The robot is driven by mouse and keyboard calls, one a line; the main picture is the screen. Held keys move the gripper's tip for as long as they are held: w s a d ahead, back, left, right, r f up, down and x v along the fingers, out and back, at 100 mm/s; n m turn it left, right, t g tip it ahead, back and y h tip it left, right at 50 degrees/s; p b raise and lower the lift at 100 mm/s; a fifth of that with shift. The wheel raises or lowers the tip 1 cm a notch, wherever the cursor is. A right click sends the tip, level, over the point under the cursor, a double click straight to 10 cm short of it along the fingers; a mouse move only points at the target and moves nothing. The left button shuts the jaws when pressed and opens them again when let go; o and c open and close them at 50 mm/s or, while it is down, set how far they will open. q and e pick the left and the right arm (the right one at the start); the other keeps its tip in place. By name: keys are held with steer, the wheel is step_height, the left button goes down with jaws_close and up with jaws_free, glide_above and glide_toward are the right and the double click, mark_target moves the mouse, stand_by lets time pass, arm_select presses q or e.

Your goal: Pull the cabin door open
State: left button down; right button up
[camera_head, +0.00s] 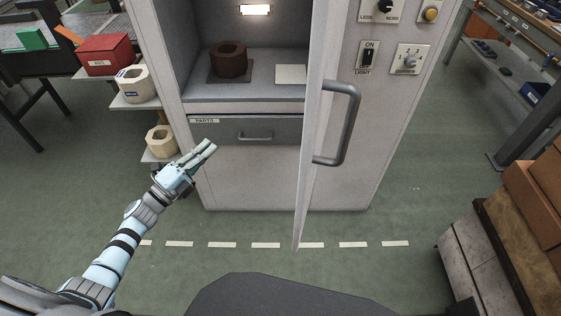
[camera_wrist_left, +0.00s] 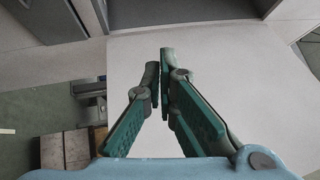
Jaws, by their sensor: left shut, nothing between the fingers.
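The cabin door (camera_head: 308,150) is a pale panel hinged on the right of the opening. It stands swung outward and is seen nearly edge-on, with the inside of the cabin exposed. Its grey bar handle (camera_head: 348,122) is on the door's right-hand face, with no gripper on it. My left gripper (camera_head: 211,147) is shut and empty, in front of the cabin's lower left, left of the door and apart from its handle. In the left wrist view its closed fingers (camera_wrist_left: 166,56) point at a pale panel; I cannot tell whether they touch it. My right gripper is out of view.
Inside the cabin a brown ring-shaped block (camera_head: 228,60) sits on a dark plate, above a closed drawer (camera_head: 245,131). Side shelves with pale blocks (camera_head: 133,84) and a red box (camera_head: 104,54) stand left. Stacked cardboard boxes (camera_head: 535,190) stand at right. The floor in front is clear.

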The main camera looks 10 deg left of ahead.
arm_select(q)
steer(key=s+d+r+m+g+h, duration=0.1)
steer(key=d+r+m+g+h, duration=0.2)
steer(key=r+m+h, duration=0.3)
steer(key=s+d+r+m+g+h, duration=0.2)
steer(key=r+m+g+h, duration=0.1)
steer(key=r+m, duration=0.35)
steer(key=s+d+r+m+g, duration=0.3)
steer(key=s+m+g, duration=0.25)
steer(key=m, duration=0.35)
steer(key=s+d+r+m+g, duration=0.2)
steer(key=s+m+g, duration=0.3)
steer(key=m+g, duration=0.3)
steer(key=d+p, duration=0.5)
steer(key=d, duration=0.8)
steer(key=shift+s+d+m+t, duration=0.15)
steer(key=shift+d+m+t, duration=0.2)
steer(key=shift+m, duration=0.1)
steer(key=shift+r, duration=0.1)
